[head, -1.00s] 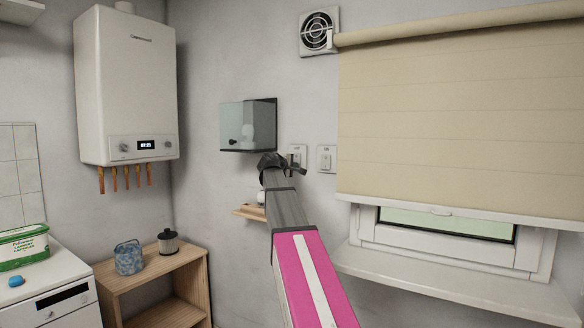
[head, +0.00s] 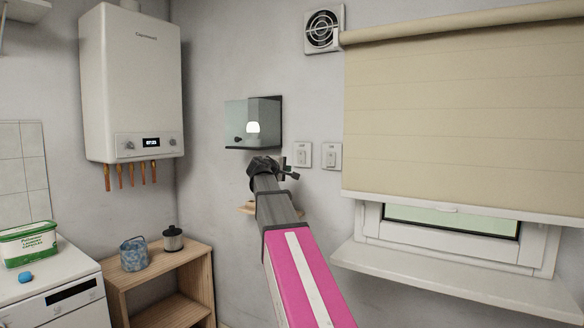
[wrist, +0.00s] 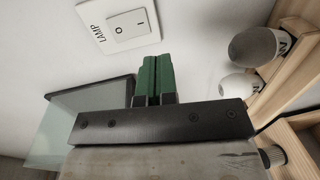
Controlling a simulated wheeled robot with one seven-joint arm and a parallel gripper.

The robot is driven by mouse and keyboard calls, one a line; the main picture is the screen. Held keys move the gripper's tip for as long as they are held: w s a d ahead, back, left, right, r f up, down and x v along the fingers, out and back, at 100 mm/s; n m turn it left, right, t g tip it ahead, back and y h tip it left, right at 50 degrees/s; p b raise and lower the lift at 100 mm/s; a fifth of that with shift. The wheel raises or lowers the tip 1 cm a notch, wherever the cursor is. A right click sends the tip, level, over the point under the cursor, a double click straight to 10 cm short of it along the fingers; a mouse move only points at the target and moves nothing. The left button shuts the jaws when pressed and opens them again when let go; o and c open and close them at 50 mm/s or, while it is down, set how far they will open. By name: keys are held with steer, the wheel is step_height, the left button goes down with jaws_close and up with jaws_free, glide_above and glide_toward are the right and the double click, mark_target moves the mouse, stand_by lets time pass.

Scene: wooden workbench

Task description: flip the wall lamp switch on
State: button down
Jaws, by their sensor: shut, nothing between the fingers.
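The lamp switch is a white plate with a rocker (wrist: 127,23), marked LAMP, O and I, at the top of the wrist view. In the head view, the nearer of two wall plates (head: 302,154) appears to be this one. The wall lamp (head: 253,127), a glass-fronted box, has a bright white glowing bulb. My gripper (head: 284,163) is just left of the plate. In the wrist view its green fingers (wrist: 150,68) are shut together, empty, and apart from the switch. The rocker's tilt is hard to tell.
A second switch plate (head: 331,156) is right of the first. A small wooden shelf (wrist: 292,75) holds a grey and a white rounded item, close to my gripper. The window sill (head: 450,275) juts out at the right. A boiler (head: 130,80) hangs at the left.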

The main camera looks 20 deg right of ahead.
steer(key=shift+s+a+f, duration=0.15)
steer(key=shift+s+a, duration=0.5)
steer(key=shift+a, duration=0.2)
steer(key=shift+s+a+f, duration=0.15)
steer(key=shift+s+a, duration=0.45)
steer(key=shift+a, duration=0.2)
steer(key=s+a+f+m+g+y, duration=0.1)
steer(key=s+a+f+g+y, duration=0.15)
steer(key=f, duration=0.95)
steer(key=s+a+f+m+g+y, duration=0.1)
steer(key=s+f+y, duration=0.15)
steer(key=f, duration=0.95)
steer(key=s+a+f+m+g+y, duration=0.1)
steer(key=s+a+f+y, duration=0.15)
steer(key=f, duration=0.85)
steer(key=s+a+f+m+g+y, duration=0.2)
steer(key=s+a+f, duration=0.2)
steer(key=s+f, duration=0.5)
steer(key=s+a+f+m+g+y, duration=0.2)
steer(key=s+a+f+g+y, duration=0.1)
steer(key=s+f, duration=0.6)
step_height(320, 180, down, 4)
steer(key=shift+s+a+f+m+g, duration=0.15)
steer(key=shift+s+a+m+g, duration=0.2)
steer(key=shift+a, duration=0.4)
steer(key=shift+y, duration=0.25)
